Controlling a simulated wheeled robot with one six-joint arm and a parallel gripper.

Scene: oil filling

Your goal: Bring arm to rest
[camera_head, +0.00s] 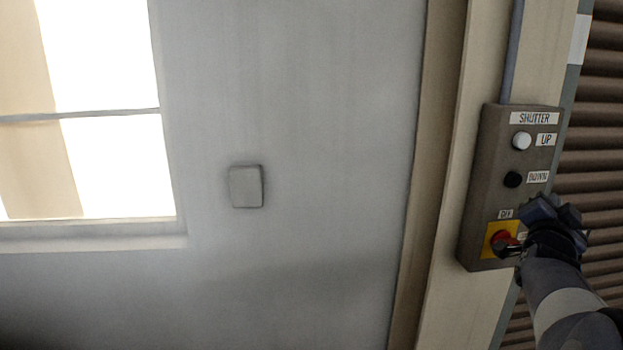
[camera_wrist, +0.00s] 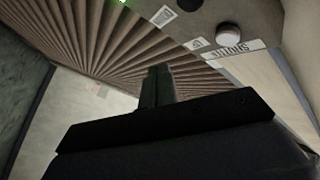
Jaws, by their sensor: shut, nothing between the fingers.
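My gripper (camera_head: 512,247) is at the lower right of the head view, at the end of my arm, which rises from the bottom right corner. Its tip is in front of or against the red switch (camera_head: 501,239) on a yellow plate; I cannot tell whether they touch. In the wrist view my fingers (camera_wrist: 157,84) are together, with nothing seen between them. The switch is partly covered by my gripper.
The shutter control box (camera_head: 491,189) has a white UP button (camera_head: 521,141) and a black DOWN button (camera_head: 513,180). The brown slatted shutter (camera_head: 594,150) is to its right. A small grey wall plate (camera_head: 246,187) and a window (camera_head: 110,165) are at left.

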